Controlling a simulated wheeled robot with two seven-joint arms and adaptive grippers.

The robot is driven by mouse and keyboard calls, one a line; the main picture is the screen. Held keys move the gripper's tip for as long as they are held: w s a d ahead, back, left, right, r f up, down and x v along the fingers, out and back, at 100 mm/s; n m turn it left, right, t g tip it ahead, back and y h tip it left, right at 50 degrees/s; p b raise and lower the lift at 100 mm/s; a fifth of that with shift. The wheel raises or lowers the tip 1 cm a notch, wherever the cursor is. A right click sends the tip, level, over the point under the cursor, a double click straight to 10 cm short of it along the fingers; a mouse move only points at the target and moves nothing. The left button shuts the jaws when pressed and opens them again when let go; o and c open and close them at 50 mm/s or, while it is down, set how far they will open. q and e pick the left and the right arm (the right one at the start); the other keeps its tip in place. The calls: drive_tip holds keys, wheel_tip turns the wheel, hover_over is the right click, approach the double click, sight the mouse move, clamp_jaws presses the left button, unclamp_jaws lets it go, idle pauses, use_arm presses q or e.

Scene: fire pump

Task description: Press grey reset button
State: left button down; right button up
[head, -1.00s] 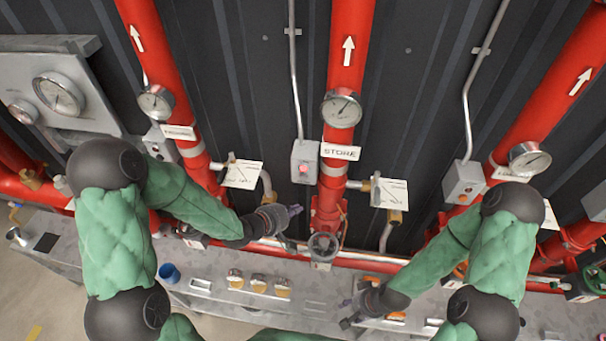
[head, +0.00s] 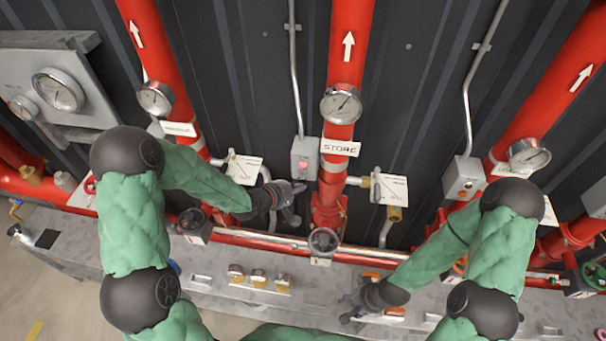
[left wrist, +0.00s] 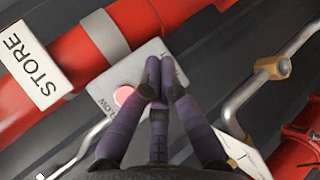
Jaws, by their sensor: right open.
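A grey control box (head: 304,158) with a lit pink-red button (head: 303,165) stands left of the STORE pipe. In the left wrist view, the box (left wrist: 112,78) and its pink button (left wrist: 123,95) lie beyond my fingers, which cover part of the box face. I cannot make out a grey button on it. My left gripper (head: 298,188) is just below the box in the head view. Its purple fingers (left wrist: 160,80) are drawn together and hold nothing visible; contact with the box cannot be told. My right gripper (head: 347,308) is open and empty, low over the grey bench.
Red pipes with gauges (head: 341,103) rise along the dark ribbed wall. Another grey box (head: 463,180) with an orange button is at right.

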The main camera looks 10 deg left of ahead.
sight(309, 176)
use_arm(q)
drive_tip(key=shift+w, duration=1)
drive_tip(key=shift+w+p, duration=0.6)
drive_tip(key=shift+w, duration=0.3)
idle(1.5)
drive_tip(key=shift+s, duration=0.9)
drive_tip(key=s, duration=0.5)
idle(0.5)
idle(0.7)
